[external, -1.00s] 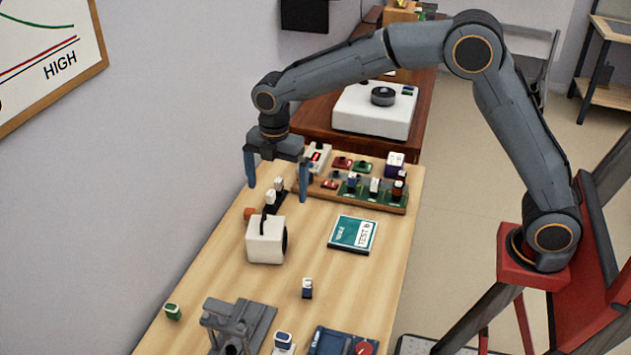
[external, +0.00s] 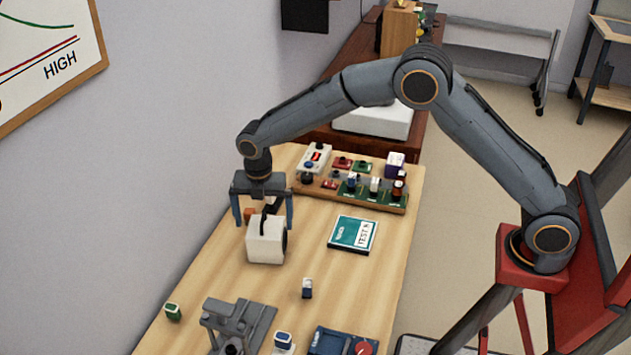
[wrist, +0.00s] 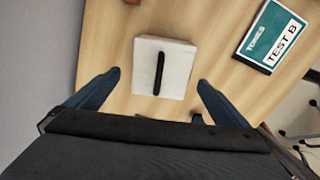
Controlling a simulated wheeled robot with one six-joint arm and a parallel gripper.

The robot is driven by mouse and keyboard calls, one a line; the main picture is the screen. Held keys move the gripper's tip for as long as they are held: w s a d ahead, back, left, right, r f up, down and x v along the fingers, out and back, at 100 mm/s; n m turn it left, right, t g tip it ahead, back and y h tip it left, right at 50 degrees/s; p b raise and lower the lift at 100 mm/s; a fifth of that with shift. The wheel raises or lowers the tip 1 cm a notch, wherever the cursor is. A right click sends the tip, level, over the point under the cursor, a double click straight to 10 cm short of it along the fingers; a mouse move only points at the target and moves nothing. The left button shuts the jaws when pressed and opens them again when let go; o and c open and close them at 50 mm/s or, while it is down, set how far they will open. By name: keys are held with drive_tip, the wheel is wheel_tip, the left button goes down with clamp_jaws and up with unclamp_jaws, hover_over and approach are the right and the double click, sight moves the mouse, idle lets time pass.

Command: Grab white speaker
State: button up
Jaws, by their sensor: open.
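The white speaker (external: 265,245) is a white box with a black handle on top and a dark round face on its right side. It stands on the wooden table. In the wrist view the speaker (wrist: 163,68) lies ahead of and between the fingertips, with its black handle facing me. My gripper (external: 263,222) is open, with its two blue fingers spread wide. It points down above and slightly behind the speaker. The wrist view shows the open gripper (wrist: 158,78) with nothing between its fingers. I cannot tell whether a finger touches the speaker.
A teal-and-white box (external: 352,234) lies right of the speaker. A board with several small components (external: 352,190) is behind it. A grey fixture (external: 238,325) and a blue device (external: 342,341) are in front. An orange object (external: 249,214) is close behind the speaker. The wall is to the left.

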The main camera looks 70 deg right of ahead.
sight(265, 227)
drive_tip(key=f, duration=0.2)
drive_tip(key=f+p, duration=0.2)
drive_tip(key=f, duration=0.1)
drive_tip(key=shift+d+f, duration=0.35)
drive_tip(key=shift+d, duration=0.05)
drive_tip(key=shift+f+p, duration=0.4)
drive_tip(key=shift+f, duration=0.35)
drive_tip(key=shift+c, duration=0.3)
drive_tip(key=shift+r, duration=0.1)
drive_tip(key=c, duration=1.8)
